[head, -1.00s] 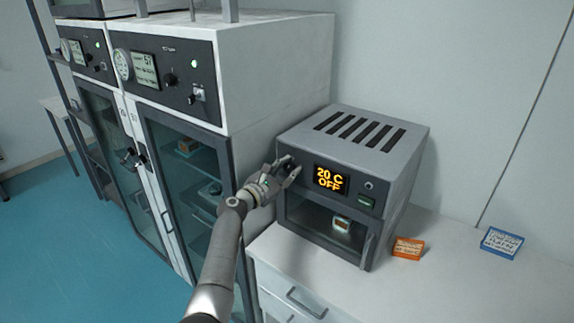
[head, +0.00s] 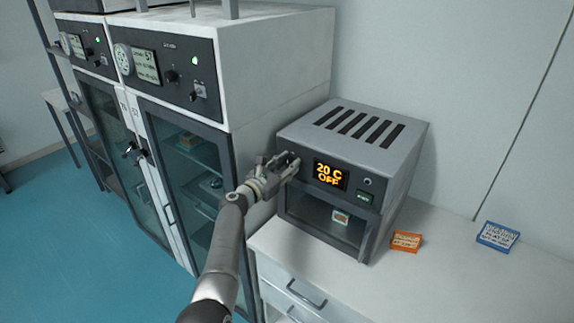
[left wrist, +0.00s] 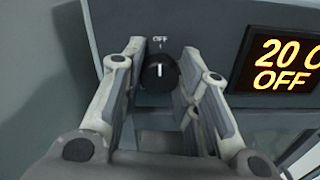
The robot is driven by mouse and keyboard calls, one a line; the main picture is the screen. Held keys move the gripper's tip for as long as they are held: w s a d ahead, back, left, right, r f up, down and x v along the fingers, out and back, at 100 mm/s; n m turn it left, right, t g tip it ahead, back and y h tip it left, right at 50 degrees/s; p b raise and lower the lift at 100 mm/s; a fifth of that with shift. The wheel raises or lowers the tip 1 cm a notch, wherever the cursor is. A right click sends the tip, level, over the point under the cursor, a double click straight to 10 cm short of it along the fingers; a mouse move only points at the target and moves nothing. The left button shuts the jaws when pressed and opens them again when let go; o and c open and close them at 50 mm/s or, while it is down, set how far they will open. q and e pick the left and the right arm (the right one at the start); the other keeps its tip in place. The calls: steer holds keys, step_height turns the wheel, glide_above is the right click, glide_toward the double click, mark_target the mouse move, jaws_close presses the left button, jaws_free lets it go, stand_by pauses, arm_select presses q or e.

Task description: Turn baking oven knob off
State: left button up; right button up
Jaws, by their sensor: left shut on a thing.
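The baking oven (head: 352,130) is a grey box with slots on top, standing on the white counter. Its display (head: 330,175) reads "20 C OFF" in orange, and the display also shows in the left wrist view (left wrist: 285,62). The black oven knob (left wrist: 158,72) has its white mark pointing up at the "OFF" label. My left gripper (head: 287,163) is at the knob, which it hides in the head view. My right gripper is not in view.
An orange box (head: 406,241) and a blue box (head: 498,237) lie on the counter (head: 445,270) right of the oven. Tall glass-door cabinets (head: 265,70) stand close on the left. A small item (head: 341,218) sits inside the oven.

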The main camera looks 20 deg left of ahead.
arm_select(q)
steer(key=shift+f, duration=0.15)
steer(key=o, duration=1)
steer(key=shift+c, duration=0.2)
steer(key=shift+o, duration=0.2)
steer(key=v, duration=1.2)
